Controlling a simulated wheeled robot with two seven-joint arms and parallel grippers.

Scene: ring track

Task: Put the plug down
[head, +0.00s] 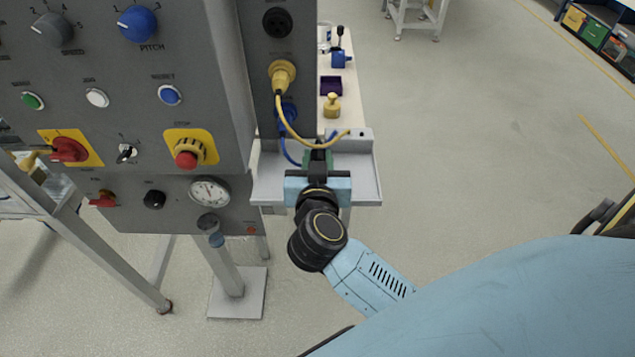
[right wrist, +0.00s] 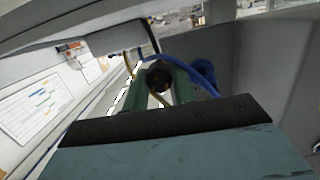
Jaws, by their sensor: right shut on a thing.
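My right gripper (head: 318,160) is over a small grey shelf (head: 363,185) at the side of the control panel. In the right wrist view its green fingers (right wrist: 158,85) are shut on a dark, round-ended plug (right wrist: 159,74). In the head view the gripper mostly hides this plug. I cannot tell whether the plug touches the shelf. A yellow plug (head: 282,74) sits at a socket on the panel's side face, with a blue plug (head: 288,112) below it. A black socket (head: 277,22) above looks empty. My left gripper is not in view.
A yellow cable (head: 300,136) and a blue cable (head: 286,150) hang close to my right gripper. Behind the shelf, a pale bench (head: 352,95) holds a purple box (head: 331,86) and a yellow piece (head: 332,105). Open floor lies to the right.

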